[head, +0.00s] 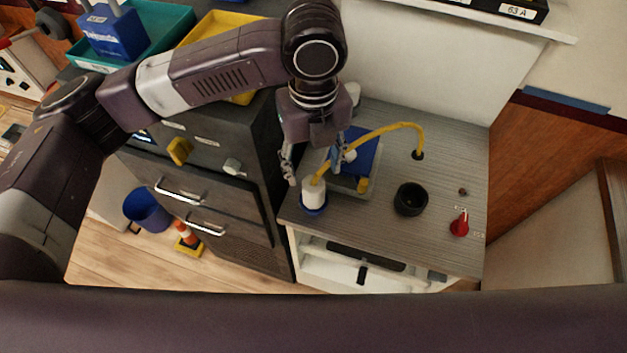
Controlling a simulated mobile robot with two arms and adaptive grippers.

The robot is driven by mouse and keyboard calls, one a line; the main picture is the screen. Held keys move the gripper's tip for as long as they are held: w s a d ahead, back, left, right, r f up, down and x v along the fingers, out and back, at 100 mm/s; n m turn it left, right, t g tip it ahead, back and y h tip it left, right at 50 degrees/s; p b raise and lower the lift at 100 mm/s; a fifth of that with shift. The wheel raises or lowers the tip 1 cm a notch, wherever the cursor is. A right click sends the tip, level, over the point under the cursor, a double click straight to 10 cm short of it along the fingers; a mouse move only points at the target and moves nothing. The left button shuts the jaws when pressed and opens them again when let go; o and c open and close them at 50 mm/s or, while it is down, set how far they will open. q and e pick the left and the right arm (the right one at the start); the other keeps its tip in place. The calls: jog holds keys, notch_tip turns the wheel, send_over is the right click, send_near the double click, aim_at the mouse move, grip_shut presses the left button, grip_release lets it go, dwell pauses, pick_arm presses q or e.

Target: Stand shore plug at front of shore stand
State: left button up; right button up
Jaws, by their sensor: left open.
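The shore plug (314,191), a white body with a blue lower rim, appears upright near the front left edge of the grey wood-grain top (375,243), which I take as the shore stand. I see no finger closed on the plug. Whether the plug's base touches the surface is hard to tell. My right gripper is out of view.
A blue-lidded grey box (365,160) sits behind the plug, partly hidden by my gripper. A black round socket (410,199) and a red knob (459,224) are to the right. The dark drawer cabinet (205,200) stands left. Front middle of the top is clear.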

pick_arm(q)
jog(key=shift+r, duration=2.25)
jog(key=shift+s+f, duration=0.1)
